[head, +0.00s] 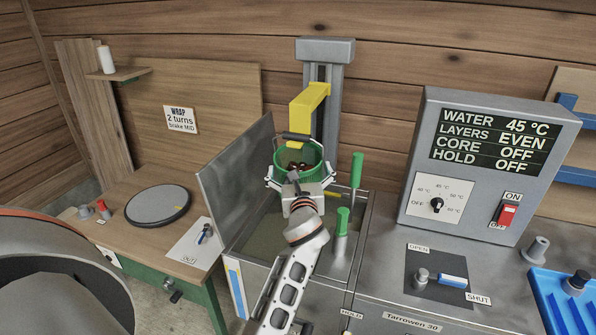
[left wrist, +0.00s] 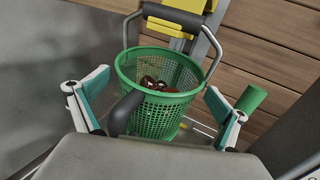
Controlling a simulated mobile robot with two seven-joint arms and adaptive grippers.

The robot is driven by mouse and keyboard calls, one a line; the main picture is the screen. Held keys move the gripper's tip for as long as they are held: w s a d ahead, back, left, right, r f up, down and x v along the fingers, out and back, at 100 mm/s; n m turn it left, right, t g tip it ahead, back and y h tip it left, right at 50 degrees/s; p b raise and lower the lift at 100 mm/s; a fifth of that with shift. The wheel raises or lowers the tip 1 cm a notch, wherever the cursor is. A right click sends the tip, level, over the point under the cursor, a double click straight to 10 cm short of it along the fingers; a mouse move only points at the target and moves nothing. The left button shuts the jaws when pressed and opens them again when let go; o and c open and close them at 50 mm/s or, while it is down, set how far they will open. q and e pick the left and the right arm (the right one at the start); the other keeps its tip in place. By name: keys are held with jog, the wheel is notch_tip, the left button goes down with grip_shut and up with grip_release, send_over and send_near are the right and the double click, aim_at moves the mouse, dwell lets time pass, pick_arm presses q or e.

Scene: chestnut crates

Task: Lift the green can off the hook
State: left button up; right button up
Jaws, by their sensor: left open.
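The green can (head: 281,158) is a mesh basket with brown chestnuts inside. It hangs by its grey bail with a dark grip from the yellow hook arm (head: 311,98), above the open tank (head: 252,243). The can also shows in the left wrist view (left wrist: 160,118), close ahead, with a dark handle on its near side. My left gripper (head: 301,181) is open, with one finger on either side of the can's near side. In the left wrist view, gaps show between both fingers and the mesh. My right gripper is not in view.
Two green handles (head: 356,170) stand up at the tank's right. A tilted metal panel (head: 235,175) stands at its left. A control box (head: 480,165) is to the right, showing water at 45 °C. A wooden bench with a round dark plate (head: 158,205) is at the left.

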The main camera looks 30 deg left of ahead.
pick_arm(q)
jog(key=shift+w+a, duration=0.1)
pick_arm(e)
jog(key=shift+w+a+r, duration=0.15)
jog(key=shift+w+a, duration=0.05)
pick_arm(q)
jog(key=shift+r, duration=0.1)
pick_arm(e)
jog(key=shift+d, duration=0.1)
pick_arm(q)
jog(key=c, duration=1.1)
jog(key=o, duration=0.8)
jog(key=shift+r, duration=0.15)
jog(key=c, duration=0.8)
jog(key=shift+o, duration=0.2)
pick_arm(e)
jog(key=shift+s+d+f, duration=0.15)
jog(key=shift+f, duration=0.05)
pick_arm(q)
jog(key=shift+r+p, duration=0.25)
jog(key=shift+p, duration=0.15)
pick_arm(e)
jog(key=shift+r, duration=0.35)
